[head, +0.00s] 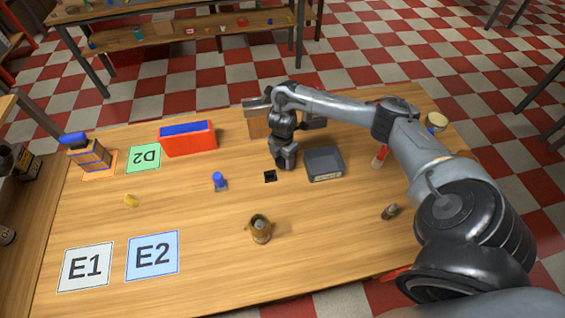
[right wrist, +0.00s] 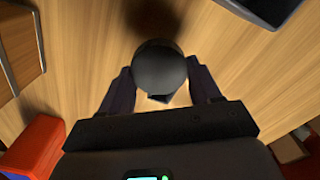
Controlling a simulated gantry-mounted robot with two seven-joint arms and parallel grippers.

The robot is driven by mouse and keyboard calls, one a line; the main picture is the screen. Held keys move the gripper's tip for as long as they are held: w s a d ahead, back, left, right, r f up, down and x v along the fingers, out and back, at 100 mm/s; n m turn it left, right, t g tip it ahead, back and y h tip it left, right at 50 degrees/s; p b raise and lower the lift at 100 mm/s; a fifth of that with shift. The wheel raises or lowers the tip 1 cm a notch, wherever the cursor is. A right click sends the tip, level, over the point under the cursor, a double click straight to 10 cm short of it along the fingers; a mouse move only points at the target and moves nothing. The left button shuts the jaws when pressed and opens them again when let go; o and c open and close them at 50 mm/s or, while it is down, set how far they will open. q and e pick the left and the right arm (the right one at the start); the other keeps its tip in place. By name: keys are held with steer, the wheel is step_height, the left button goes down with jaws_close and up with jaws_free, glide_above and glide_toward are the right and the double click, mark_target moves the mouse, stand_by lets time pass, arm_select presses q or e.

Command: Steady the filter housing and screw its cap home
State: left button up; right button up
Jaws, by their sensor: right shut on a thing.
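My right gripper (head: 285,160) is low over the table at the back middle, left of a dark grey box (head: 324,163). In the right wrist view its two fingers (right wrist: 162,92) are closed on a dark, round-topped piece (right wrist: 160,66); I cannot tell for sure whether this is the cap. In the head view the fingers hide it. A brownish cup-like body (head: 260,229), open at the top, stands upright at the front middle, apart from the gripper; it may be the filter housing. I cannot make out my left gripper.
A blue-topped piece (head: 219,181) stands further left. A red bin (head: 188,139), a green D2 card (head: 143,158), and E1 (head: 86,267) and E2 (head: 153,255) cards are at left.

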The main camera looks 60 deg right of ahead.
steer(key=s+d+r+b, duration=0.1)
steer(key=s+d+r, duration=0.5)
steer(key=s, duration=0.3)
steer(key=shift+s+d+r, duration=0.3)
steer(key=shift+d+r, duration=0.05)
steer(key=shift+r, duration=0.05)
